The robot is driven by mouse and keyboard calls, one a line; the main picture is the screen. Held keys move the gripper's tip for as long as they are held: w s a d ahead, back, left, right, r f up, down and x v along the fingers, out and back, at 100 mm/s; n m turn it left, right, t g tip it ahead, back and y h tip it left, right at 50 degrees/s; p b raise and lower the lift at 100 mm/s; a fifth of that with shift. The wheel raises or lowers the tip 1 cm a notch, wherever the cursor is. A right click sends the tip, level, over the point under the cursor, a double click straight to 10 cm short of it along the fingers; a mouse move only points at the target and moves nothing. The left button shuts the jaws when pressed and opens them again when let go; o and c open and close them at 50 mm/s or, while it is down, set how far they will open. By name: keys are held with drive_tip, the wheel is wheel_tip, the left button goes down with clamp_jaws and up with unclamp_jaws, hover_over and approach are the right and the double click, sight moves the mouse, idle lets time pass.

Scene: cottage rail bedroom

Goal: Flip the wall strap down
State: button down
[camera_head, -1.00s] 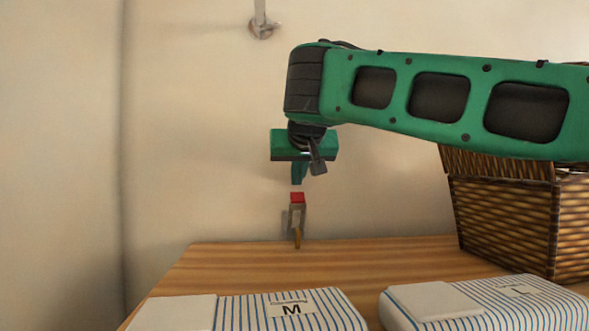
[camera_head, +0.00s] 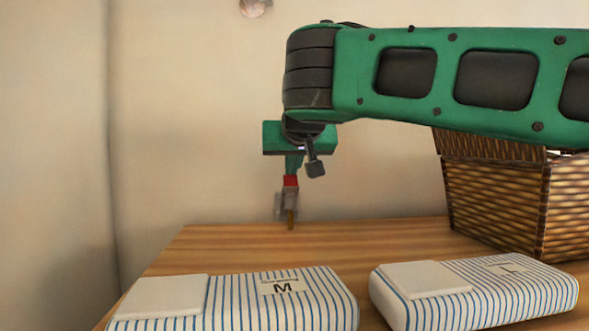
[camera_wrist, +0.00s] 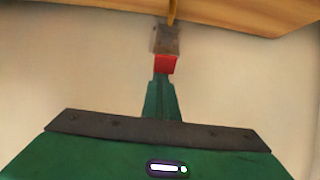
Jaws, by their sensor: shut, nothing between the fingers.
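The wall strap is a small fitting (camera_head: 286,203) on the wall just above the back edge of the wooden top, with a red block (camera_head: 290,182) at its upper end and a thin brown piece hanging below. In the wrist view the red block (camera_wrist: 165,64) and grey metal plate (camera_wrist: 166,40) are ahead of the fingertips. My gripper (camera_head: 292,172) points down, shut and empty, its tips right at the top of the red block. In the wrist view my gripper (camera_wrist: 161,77) meets or nearly meets the red block; I cannot tell if they touch.
A wooden top (camera_head: 330,236) stretches below the fitting. A wicker basket (camera_head: 495,205) stands at the right. Two striped packs, one marked M (camera_head: 250,300) and one marked L (camera_head: 490,290), lie in front. The wall left of the fitting is clear.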

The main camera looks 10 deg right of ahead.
drive_tip(key=s+f+t, duration=0.2)
drive_tip(key=s+f, duration=0.2)
drive_tip(key=s, duration=0.1)
drive_tip(key=shift+f, duration=0.35)
drive_tip(key=shift+s+f, duration=0.55)
drive_tip(key=shift+f, duration=0.35)
drive_tip(key=shift+r, duration=0.1)
